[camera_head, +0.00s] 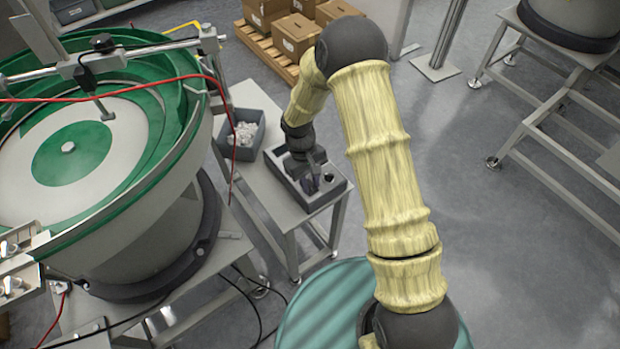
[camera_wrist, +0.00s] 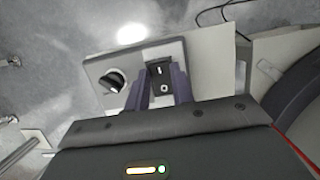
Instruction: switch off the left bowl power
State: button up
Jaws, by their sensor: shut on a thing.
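The grey control box (camera_head: 338,186) stands on a small side table to the right of the large green feeder bowl (camera_head: 180,105). My gripper (camera_head: 310,183) reaches down onto the box. In the wrist view the black rocker power switch (camera_wrist: 160,72) on the box top carries a line mark and a circle mark. The dark fingers of my gripper (camera_wrist: 161,88) stand at its two sides, shut on it. Their near parts hide some of the panel. Which way the rocker is tipped is hard to tell.
A black rotary knob (camera_wrist: 113,82) sits left of the switch on the same box. A grey bin (camera_head: 243,138) of pale parts stands behind the box. Cartons (camera_head: 297,36) lie on a pallet farther back. A red cable (camera_head: 232,165) hangs beside the bowl.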

jog(key=o, duration=1)
jog(key=v, duration=1.7)
jog(key=shift+w+a+r, duration=0.1)
jog(key=shift+a+r, duration=0.05)
jog(key=shift+p, duration=0.3)
